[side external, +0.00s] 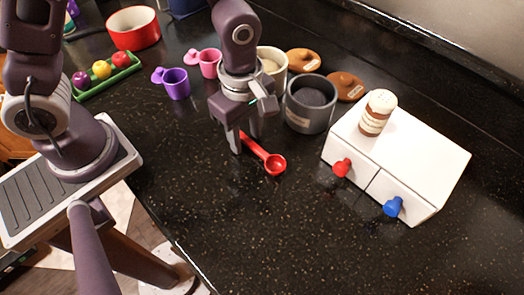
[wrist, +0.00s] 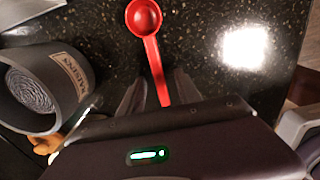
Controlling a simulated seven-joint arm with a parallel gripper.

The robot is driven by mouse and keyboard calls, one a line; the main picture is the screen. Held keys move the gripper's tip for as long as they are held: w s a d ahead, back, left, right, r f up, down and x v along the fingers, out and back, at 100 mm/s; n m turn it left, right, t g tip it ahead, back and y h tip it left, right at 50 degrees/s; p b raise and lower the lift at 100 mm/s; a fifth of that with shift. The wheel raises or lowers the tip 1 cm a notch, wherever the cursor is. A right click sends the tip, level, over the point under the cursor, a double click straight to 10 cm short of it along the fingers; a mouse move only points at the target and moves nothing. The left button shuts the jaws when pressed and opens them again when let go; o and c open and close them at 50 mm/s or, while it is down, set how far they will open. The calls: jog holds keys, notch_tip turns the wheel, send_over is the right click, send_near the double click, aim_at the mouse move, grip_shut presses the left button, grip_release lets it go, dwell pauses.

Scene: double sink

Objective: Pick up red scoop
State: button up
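The red scoop (side external: 274,164) lies on the dark speckled counter, its bowl toward the front right and its handle running back to my gripper (side external: 247,142). In the wrist view the scoop (wrist: 144,17) has its bowl at the top and its handle pointing down between my fingers. My gripper (wrist: 159,88) is open, with one finger on each side of the handle and gaps showing on both sides. The fingers point down close to the counter. The handle's far end is hidden by the gripper body in the wrist view.
A dark grey canister (side external: 309,118) stands just right of my gripper; it also shows in the wrist view (wrist: 78,88). Behind are a cream canister (side external: 275,54), brown lids (side external: 346,88), and pink (side external: 209,66) and purple (side external: 177,86) cups. A white drawer box (side external: 415,160) stands right. The front counter is clear.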

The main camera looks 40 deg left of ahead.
jog(key=shift+f, duration=0.25)
dwell(0.4)
grip_shut()
